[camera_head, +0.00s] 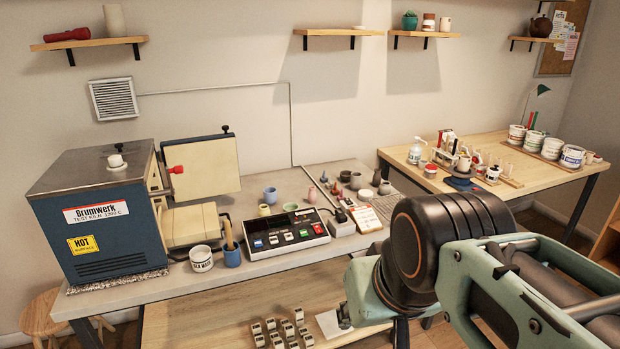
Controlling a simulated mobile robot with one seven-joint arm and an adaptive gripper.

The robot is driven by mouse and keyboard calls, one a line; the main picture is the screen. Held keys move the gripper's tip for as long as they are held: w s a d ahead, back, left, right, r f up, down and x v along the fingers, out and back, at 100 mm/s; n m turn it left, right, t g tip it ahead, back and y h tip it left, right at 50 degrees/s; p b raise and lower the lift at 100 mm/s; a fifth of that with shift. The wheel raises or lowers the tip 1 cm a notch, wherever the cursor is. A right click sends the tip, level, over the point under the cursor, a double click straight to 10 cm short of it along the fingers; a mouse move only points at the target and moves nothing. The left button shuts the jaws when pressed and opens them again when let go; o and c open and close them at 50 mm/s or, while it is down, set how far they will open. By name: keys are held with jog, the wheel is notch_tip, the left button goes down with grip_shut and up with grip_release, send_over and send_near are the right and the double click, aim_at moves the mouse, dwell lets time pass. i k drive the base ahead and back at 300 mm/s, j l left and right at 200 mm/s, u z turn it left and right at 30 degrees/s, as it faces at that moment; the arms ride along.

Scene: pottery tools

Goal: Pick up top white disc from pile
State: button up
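I cannot clearly make out a pile of white discs in the head view. On the low wooden surface at the bottom, several small white-and-dark pieces (282,334) stand in rows, too small to tell their shape. A flat white piece (330,323) lies to their right, partly behind my arm. My arm reaches in from the right over the low surface. A small dark part that may be a fingertip of my gripper (344,316) shows beside the white piece. The rest of the gripper is hidden behind the arm, so its opening and any contact cannot be seen.
A grey worktable holds a blue kiln (100,215) with its door open, a white tub (201,259), a blue cup (232,256), a control box (285,231) and small pots. A wooden table (520,180) at right holds several jars. The low surface's left part is clear.

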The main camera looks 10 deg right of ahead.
aim_at(364, 192)
jog(key=i+l, duration=0.3)
jog(key=i+l+u, duration=0.1)
jog(key=i+l, duration=0.25)
jog(key=l, duration=0.15)
jog(key=i+l, duration=0.3)
jog(key=i+l+u, duration=0.15)
jog(key=i+l, duration=0.15)
jog(key=l, duration=0.25)
jog(key=i+l, duration=0.25)
jog(key=l, duration=0.2)
